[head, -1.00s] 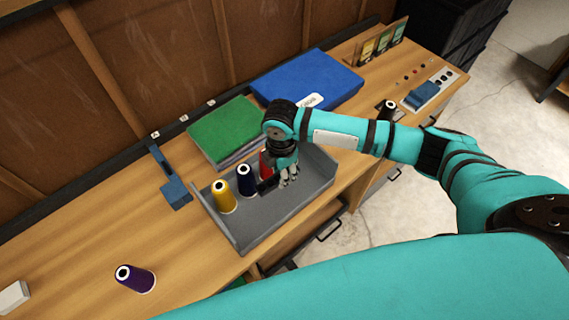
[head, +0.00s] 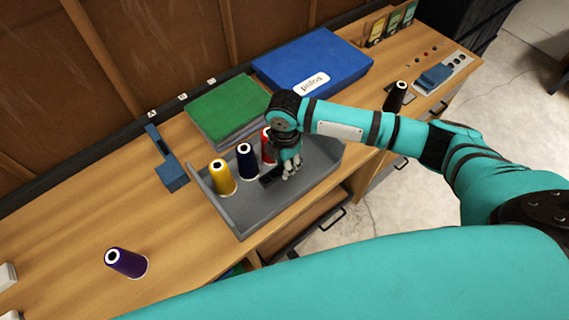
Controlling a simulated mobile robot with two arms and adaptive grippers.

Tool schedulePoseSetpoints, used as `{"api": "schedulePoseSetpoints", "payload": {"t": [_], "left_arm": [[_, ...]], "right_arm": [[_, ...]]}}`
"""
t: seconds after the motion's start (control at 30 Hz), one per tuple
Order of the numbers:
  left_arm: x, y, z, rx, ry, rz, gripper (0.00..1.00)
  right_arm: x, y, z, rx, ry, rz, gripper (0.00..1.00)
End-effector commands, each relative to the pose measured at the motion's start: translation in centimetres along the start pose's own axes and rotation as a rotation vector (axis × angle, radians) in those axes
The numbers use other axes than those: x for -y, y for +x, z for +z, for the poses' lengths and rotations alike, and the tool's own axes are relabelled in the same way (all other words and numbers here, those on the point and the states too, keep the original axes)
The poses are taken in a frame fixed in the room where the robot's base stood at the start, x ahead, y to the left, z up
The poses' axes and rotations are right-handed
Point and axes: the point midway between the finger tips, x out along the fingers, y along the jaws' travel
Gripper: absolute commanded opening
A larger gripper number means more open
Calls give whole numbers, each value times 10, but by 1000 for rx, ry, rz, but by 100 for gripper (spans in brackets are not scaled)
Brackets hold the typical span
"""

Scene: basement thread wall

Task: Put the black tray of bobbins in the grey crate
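The grey crate (head: 240,218) is a shallow open container on the workbench, in the middle of the head view. A yellow spool (head: 221,178), a navy spool (head: 246,161) and a red spool (head: 267,146) stand in it along the back. A small black object (head: 269,181), which looks like the black tray of bobbins, lies low in the crate in front of the spools. Its bobbins cannot be made out. My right gripper (head: 290,172) points down inside the crate, just right of the black object. Whether its fingers touch or hold it is unclear. My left gripper is out of view.
Green (head: 232,107) and blue (head: 315,70) flat stacks lie behind the crate. A blue tool (head: 170,172) is left of it. A black spool (head: 396,97) stands at right, beyond my arm. The bench left of the crate is mostly clear.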

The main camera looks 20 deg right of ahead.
Motion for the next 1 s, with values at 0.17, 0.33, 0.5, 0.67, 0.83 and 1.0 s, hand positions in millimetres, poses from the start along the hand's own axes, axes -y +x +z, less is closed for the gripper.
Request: {"api": "schedulePoseSetpoints", "payload": {"t": [0.17, 0.33, 0.5, 0.67, 0.83, 1.0], "left_arm": [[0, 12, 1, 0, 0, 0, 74], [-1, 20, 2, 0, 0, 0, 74], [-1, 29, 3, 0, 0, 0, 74], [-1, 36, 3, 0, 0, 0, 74], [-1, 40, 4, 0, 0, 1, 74], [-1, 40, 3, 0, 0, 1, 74]], "right_arm": [[0, 20, 0, -1, 1, -1, 9], [0, 38, 0, -1, 0, -1, 9], [0, 55, -1, -1, 0, -1, 9], [0, 70, -1, -2, 1, -2, 9], [0, 80, -1, -1, 1, -1, 9], [0, 81, 0, -1, 0, 0, 9]]}}
